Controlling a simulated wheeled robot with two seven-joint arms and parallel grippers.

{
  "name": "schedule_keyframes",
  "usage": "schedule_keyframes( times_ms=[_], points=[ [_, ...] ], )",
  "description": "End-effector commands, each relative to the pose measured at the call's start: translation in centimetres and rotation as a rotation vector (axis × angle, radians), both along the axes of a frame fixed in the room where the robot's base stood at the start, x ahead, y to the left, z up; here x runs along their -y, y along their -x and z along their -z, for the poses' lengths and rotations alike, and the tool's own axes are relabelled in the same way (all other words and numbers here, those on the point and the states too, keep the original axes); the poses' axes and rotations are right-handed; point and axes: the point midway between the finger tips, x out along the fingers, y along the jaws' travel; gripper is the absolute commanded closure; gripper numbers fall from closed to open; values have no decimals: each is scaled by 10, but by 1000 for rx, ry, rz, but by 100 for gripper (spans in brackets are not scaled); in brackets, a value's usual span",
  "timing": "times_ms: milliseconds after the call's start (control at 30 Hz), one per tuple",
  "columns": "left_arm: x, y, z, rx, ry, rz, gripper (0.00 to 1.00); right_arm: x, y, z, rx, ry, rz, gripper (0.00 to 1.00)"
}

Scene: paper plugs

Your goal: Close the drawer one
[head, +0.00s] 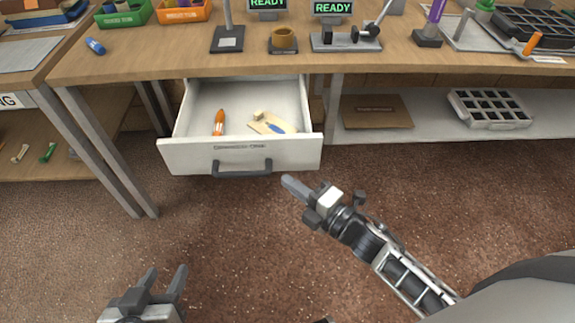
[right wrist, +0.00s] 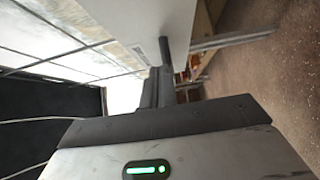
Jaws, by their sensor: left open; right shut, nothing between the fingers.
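The white drawer (head: 200,156) under the workbench is pulled well out. Its dark handle (head: 242,169) is on the front panel, below a printed label. Inside lie an orange marker-like item (head: 219,122) and a tan piece with a blue item (head: 270,124). My right gripper (head: 287,181) is shut and empty, just in front of and below the drawer's right front corner, right of the handle. I cannot tell whether it touches the panel. In the right wrist view its dark fingers (right wrist: 155,88) are together. My left gripper (head: 163,280) is open and empty, low at the left over the floor.
The wooden bench top (head: 180,62) above the drawer holds bins, stands, a brown cup (head: 284,40) and READY displays. A lower shelf (head: 430,128) at the right holds a brown board and a grid tray. Metal bench legs (head: 95,150) stand at the left. The carpet before the drawer is clear.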

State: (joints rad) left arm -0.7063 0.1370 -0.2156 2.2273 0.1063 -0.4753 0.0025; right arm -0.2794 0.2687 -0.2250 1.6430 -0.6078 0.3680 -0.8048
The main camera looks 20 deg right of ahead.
Motion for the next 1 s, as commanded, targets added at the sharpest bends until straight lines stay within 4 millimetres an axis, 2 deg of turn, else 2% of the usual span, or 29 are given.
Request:
schedule_keyframes(
  times_ms=[67,300,833,1000],
  points=[
    [0,0,0,-1,0,0,57,-8,-15,-1,3,-2,-1,100],
    [0,0,2,-2,0,-1,57,2,-44,0,0,0,0,100],
    [0,0,2,-2,-2,-1,57,5,-51,0,-2,-1,2,100],
    [0,0,5,-2,-2,-1,57,17,-59,1,0,-1,20,100]
  ],
)
